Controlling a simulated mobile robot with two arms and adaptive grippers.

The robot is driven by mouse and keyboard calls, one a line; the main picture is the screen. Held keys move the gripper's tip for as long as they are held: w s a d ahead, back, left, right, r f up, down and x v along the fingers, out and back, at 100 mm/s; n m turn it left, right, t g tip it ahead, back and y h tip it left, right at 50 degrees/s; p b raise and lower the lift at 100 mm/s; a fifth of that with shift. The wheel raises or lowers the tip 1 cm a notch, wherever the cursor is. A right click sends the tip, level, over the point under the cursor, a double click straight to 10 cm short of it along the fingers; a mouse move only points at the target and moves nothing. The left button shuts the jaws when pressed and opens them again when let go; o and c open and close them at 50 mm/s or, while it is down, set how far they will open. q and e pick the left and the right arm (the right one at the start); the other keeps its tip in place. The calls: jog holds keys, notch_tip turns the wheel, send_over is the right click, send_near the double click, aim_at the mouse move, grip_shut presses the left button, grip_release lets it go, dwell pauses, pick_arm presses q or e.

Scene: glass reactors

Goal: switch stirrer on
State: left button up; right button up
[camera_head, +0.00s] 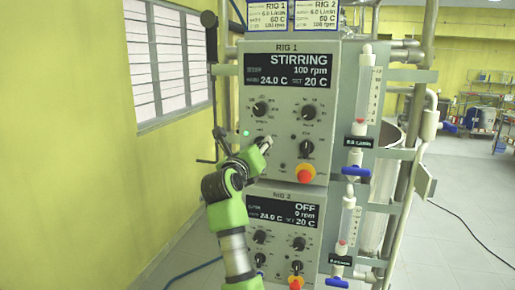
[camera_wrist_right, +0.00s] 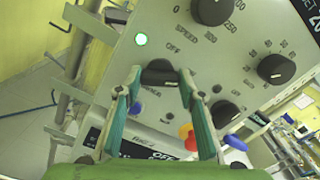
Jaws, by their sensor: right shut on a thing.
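The RIG 1 panel (camera_head: 287,70) faces me, and its display (camera_head: 292,71) reads STIRRING, 100 rpm. A green lamp (camera_head: 246,133) glows at its lower left; it also shows lit in the right wrist view (camera_wrist_right: 141,39). My right gripper (camera_head: 264,144) is at the black stirrer switch knob at the lower left. In the wrist view the fingers (camera_wrist_right: 160,80) are shut around this knob (camera_wrist_right: 160,72), one on each side. In the head view the gripper mostly hides it. The speed knob (camera_head: 260,108) is just above. My left gripper is not in view.
Another knob (camera_head: 306,147) and a red-and-yellow emergency button (camera_head: 305,173) sit to the right of the gripper. The RIG 2 panel (camera_head: 262,194), reading OFF, is below. Flow tubes with blue valves (camera_head: 355,171) line the right side. A yellow wall (camera_head: 100,180) stands at left.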

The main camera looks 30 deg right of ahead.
jog(key=o, duration=1.1)
jog(key=shift+v, duration=3.75)
jog(key=shift+f, duration=0.1)
